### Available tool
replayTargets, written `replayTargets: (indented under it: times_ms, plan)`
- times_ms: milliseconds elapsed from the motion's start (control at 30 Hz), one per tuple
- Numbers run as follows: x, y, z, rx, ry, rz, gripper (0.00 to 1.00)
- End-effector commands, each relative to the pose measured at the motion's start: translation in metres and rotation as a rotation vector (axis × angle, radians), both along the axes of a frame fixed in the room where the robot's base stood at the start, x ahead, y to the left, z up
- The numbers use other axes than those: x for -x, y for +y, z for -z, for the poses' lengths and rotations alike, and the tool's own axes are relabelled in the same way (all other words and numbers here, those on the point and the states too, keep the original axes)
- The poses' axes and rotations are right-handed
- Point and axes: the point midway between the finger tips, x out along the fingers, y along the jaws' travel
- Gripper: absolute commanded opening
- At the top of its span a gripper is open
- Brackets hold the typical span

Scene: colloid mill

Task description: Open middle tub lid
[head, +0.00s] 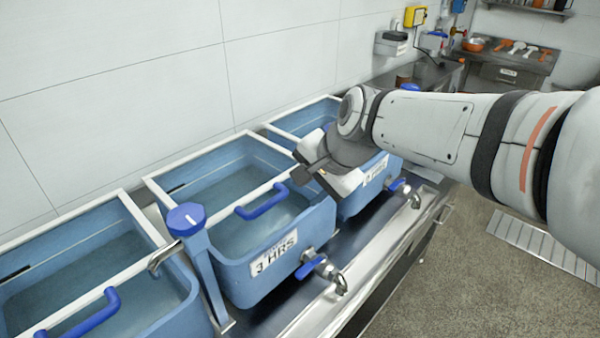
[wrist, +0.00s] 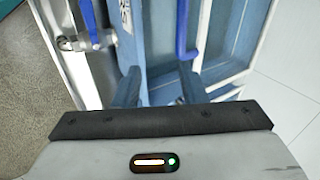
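The middle tub (head: 317,226) is blue with a "3 HRS" label and a tap on its front. Its lid (head: 195,155) lies flat on top, a clear panel in a white frame. The blue handle (wrist: 184,32) is ahead, near the right finger's tip. My arm hides part of the far tub.
A near-left tub (head: 170,300) and a far tub (head: 350,205) flank the middle one. A post with a blue knob (head: 186,219) stands at the middle tub's left front corner. Taps (head: 318,266) stick out over the steel counter edge. The wall is close behind.

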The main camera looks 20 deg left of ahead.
Motion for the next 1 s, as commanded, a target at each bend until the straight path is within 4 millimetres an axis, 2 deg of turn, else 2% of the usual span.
replayTargets:
  times_ms: [33, 100, 200, 600, 767, 1000]
  plan:
    - [0.001, 0.018, 0.0, -0.026, 0.015, 0.006, 0.38]
    - [0.001, 0.033, -0.001, -0.052, 0.033, 0.022, 0.38]
    - [-0.001, 0.043, 0.003, -0.067, 0.043, 0.032, 0.38]
    - [-0.015, 0.071, 0.052, -0.064, 0.043, 0.031, 0.38]
    - [-0.018, 0.076, 0.061, -0.066, 0.042, 0.033, 0.38]
    - [-0.018, 0.077, 0.062, -0.066, 0.041, 0.032, 0.38]
